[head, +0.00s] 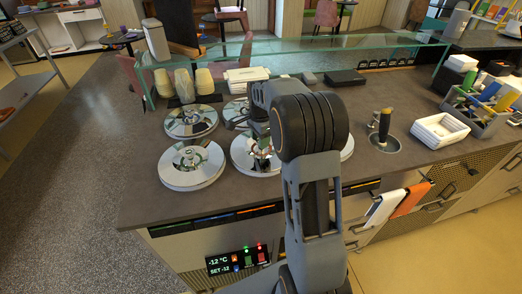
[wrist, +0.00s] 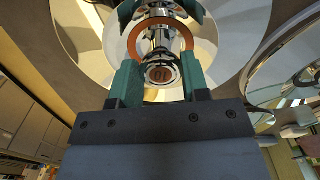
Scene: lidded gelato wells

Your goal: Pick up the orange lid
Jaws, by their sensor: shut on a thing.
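The orange lid (wrist: 207,55) is a shiny round lid with an orange ring around its tall metal knob (wrist: 161,74), whose end has an orange mark. In the wrist view my gripper (wrist: 160,82) has its green fingers on either side of the knob, shut on it. In the head view this lid (head: 240,153) is at the front middle of the group of wells, partly behind my arm. My gripper there is mostly hidden by my arm. I cannot tell whether the lid is clear of its well.
Other shiny lids lie at front left (head: 192,166), back left (head: 190,121) and back middle (head: 237,110). Cone stacks (head: 184,84) stand behind them under a glass shelf (head: 300,54). A scoop well (head: 384,142) and white tray (head: 440,130) are to the right.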

